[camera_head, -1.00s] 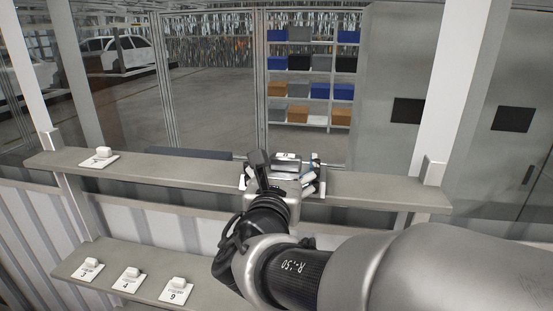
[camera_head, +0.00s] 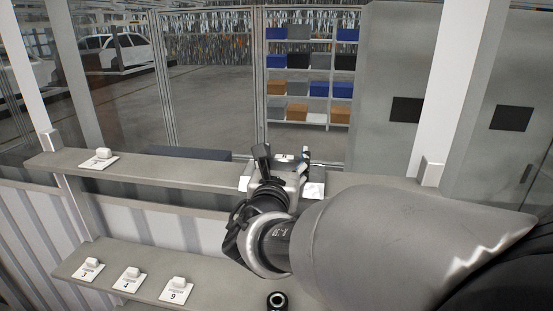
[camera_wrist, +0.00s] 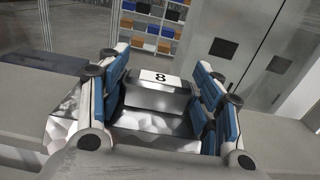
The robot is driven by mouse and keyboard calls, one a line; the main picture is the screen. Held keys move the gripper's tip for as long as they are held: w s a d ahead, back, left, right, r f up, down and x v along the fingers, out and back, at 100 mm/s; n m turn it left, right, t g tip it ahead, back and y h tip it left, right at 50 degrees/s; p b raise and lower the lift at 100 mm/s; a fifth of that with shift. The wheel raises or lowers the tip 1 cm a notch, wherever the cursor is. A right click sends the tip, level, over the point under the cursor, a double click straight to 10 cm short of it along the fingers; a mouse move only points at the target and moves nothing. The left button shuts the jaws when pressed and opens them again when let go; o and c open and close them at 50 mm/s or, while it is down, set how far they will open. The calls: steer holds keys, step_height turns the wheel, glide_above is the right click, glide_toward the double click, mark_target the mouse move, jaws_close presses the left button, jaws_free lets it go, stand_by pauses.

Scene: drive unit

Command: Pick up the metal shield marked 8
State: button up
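The metal shield marked 8 (camera_wrist: 157,97) shows in the wrist view as a shiny grey block with a broad metallic lower part. A white label with a black 8 is at its top. It is at the upper shelf. My gripper (camera_wrist: 163,68) has its blue-padded fingers spread on the left and right of the block. They are close to its sides, and I cannot tell whether they touch. In the head view, my gripper (camera_head: 283,165) is over the upper shelf and hides most of the shield.
The upper shelf (camera_head: 200,175) holds a white labelled block (camera_head: 102,157) at left. The lower shelf (camera_head: 222,290) holds blocks marked 3, 4 and 9, and a dark round part (camera_head: 277,300). Glass panels stand behind. A pale post (camera_head: 455,85) rises at right.

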steer(key=c, duration=0.7)
